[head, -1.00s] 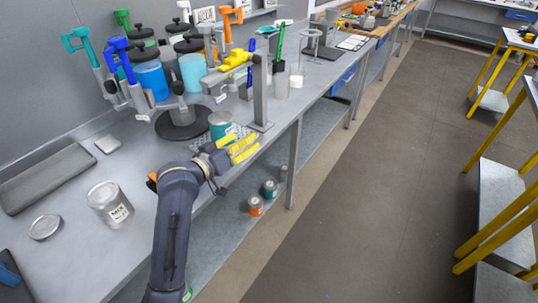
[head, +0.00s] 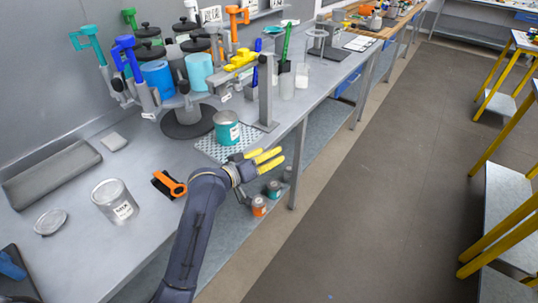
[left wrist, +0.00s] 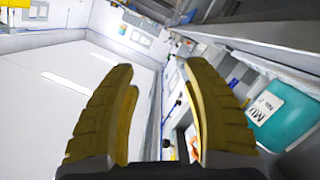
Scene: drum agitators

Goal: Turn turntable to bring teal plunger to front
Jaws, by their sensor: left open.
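The teal plunger (head: 88,45) stands at the left of the turntable, beside the blue plunger (head: 127,58). Green (head: 130,17) and orange (head: 236,18) plungers stand farther back and right. The turntable's dark round base (head: 187,122) rests on the bench; cans and the plunger arms hide most of the rest. My left gripper (head: 278,157) is open and empty near the bench's front edge, to the right of and nearer than the turntable, touching no plunger. Its yellow fingers are spread in the left wrist view (left wrist: 158,66). My right gripper is not in view.
A teal can (head: 227,130) stands on a perforated mat (head: 208,147) beside a grey post (head: 266,95) with a yellow head. An orange-and-black brush (head: 170,185), an open tin (head: 114,203) and a lid (head: 50,222) lie nearer.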

